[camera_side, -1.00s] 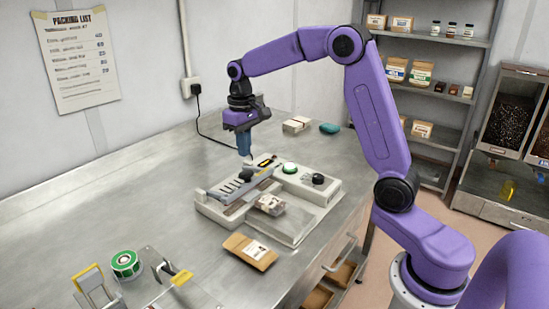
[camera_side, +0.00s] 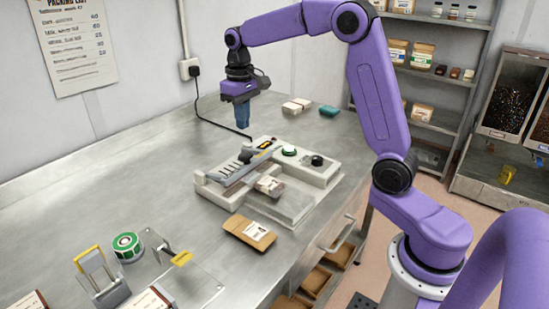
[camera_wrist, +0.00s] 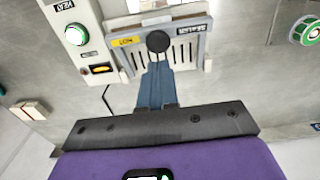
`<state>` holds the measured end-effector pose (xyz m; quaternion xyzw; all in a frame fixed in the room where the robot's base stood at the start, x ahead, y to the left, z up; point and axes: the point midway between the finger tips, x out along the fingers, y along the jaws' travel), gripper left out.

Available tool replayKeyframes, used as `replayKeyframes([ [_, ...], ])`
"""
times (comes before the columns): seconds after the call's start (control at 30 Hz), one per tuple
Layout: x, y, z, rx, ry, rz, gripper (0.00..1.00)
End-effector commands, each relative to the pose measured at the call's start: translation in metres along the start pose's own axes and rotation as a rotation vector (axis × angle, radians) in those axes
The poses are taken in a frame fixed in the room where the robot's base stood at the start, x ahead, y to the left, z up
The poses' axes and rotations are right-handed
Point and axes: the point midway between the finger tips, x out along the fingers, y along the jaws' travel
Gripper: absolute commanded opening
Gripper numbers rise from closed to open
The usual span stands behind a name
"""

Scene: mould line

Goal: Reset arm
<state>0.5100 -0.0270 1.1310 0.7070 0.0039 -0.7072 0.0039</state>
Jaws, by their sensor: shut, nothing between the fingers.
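My gripper (camera_side: 242,124) hangs upright above the back end of the heat sealer (camera_side: 325,178), blue fingers together and pointing down. Nothing is between the fingers. In the wrist view the shut fingers (camera_wrist: 157,66) point at the sealer's slotted arm, and the round black knob (camera_wrist: 158,41) shows just past their tips. The sealer arm (camera_side: 232,167) lies low over the machine body. A small pouch (camera_side: 270,186) lies at the front of the sealer. The green lamp button (camera_wrist: 76,34) is lit.
A brown pouch (camera_side: 250,231) lies in front of the sealer. A label roll (camera_side: 127,246) and a clear stand (camera_side: 190,285) are at the front left. Pale blocks (camera_side: 296,106) and a teal item (camera_side: 329,110) sit behind.

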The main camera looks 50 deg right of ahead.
Motion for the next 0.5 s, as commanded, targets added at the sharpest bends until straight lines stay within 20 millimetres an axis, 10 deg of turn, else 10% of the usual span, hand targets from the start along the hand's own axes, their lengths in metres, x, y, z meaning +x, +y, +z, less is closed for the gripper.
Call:
replayKeyframes([
  [0.5,0.009,-0.092,0.12,-0.418,0.012,-0.004,0.0],
])
